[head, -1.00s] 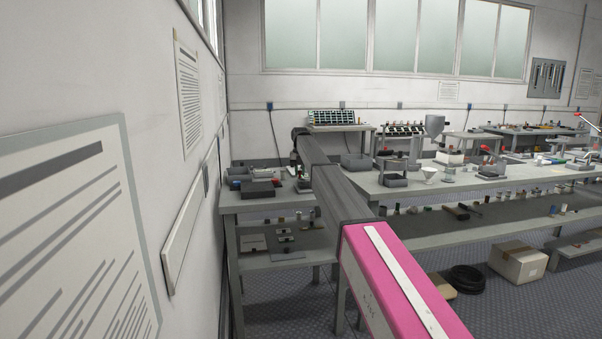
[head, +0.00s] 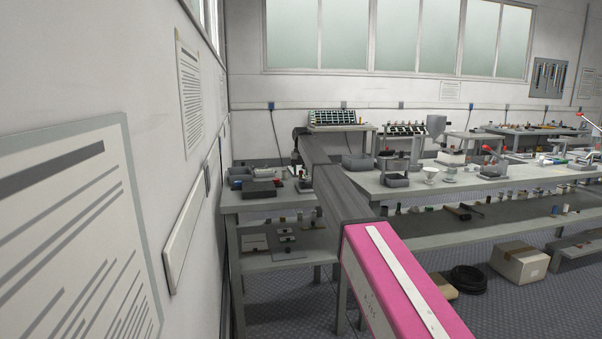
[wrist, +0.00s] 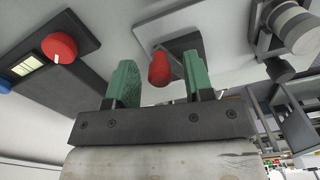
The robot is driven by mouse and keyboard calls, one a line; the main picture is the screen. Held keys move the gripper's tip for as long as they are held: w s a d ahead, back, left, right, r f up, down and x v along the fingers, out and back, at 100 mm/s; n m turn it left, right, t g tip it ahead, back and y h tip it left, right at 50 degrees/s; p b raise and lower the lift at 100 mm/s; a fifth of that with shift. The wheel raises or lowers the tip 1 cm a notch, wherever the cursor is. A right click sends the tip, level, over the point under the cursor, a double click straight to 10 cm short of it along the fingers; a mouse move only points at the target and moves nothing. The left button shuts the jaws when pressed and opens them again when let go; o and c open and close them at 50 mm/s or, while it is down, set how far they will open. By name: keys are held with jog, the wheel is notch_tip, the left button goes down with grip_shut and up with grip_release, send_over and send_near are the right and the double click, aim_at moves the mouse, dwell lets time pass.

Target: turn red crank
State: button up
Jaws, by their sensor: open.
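In the wrist view, a red rounded knob (wrist: 159,68), which looks like the red crank's handle, stands between the two green fingers of my gripper (wrist: 158,60). The fingers are open, with a gap on each side of the knob. A grey plate (wrist: 180,44) lies behind the knob. The rest of the crank is hidden or hard to make out. In the head view, my arm reaches to the left bench, where a small dark device (head: 304,184) stands near its end. My gripper is too small to make out there.
A dark box with a round red button (wrist: 59,47) lies left of my fingers, and a grey cylindrical device (wrist: 292,24) is at the right.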

notch_tip(320, 180, up, 11)
jog(key=shift+f, duration=0.15)
dwell(0.4)
